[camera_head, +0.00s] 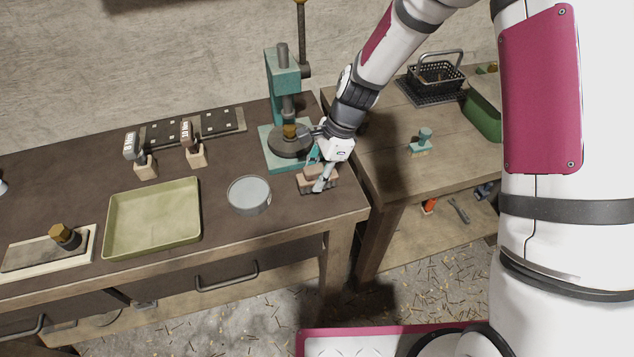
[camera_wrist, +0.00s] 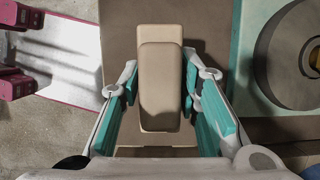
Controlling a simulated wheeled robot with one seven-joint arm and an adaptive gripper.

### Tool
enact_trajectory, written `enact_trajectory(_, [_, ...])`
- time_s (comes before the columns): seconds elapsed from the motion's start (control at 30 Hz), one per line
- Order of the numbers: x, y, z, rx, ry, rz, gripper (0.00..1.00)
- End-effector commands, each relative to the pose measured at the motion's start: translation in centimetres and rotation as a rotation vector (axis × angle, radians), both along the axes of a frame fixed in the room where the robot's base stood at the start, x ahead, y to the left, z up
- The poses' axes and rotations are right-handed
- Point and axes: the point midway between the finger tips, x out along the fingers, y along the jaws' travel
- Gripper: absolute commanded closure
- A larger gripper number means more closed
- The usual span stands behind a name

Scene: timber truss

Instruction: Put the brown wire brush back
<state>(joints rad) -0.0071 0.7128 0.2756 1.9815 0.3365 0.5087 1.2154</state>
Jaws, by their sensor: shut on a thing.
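My gripper (camera_head: 321,184) is at the right front of the dark brown workbench (camera_head: 300,222), shut on the brown wire brush (camera_head: 305,183). In the wrist view the brush (camera_wrist: 160,95) is a tan, rounded block between my gripper's two teal-lined fingers (camera_wrist: 163,100). A wider tan piece (camera_wrist: 160,33) shows behind the block. I cannot make out the bristles. The brush is at or just above the bench top; I cannot tell whether it touches.
A teal press (camera_head: 283,80) stands just behind my gripper. A round grey tin (camera_head: 249,196) and green tray (camera_head: 152,222) lie to the left. Two labelled stamps (camera_head: 144,163) (camera_head: 195,154) stand farther back. A second bench (camera_head: 390,180) is at right, past a gap.

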Motion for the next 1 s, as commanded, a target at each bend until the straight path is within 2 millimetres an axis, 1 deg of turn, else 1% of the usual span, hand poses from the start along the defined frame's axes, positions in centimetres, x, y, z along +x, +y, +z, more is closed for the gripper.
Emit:
enact_trajectory(0.07, [0.1, 0.1, -0.3, 0.0, 0.002, 0.0, 1.0])
enact_trajectory(0.33, [0.0, 0.0, -3.2, 0.0, 0.003, -0.001, 1.0])
enact_trajectory(0.43, [0.1, 0.0, -3.5, 0.0, 0.002, -0.002, 1.0])
enact_trajectory(0.7, [0.2, 0.0, -3.6, 0.0, 0.0, -0.001, 1.0])
enact_trajectory(0.73, [0.2, 0.0, -3.6, 0.0, 0.0, -0.001, 0.65])
enact_trajectory(0.8, [0.1, 0.0, -3.6, 0.0, 0.0, -0.001, 0.5])
enact_trajectory(1.0, [0.1, 0.0, -3.6, 0.0, 0.0, -0.001, 0.5])
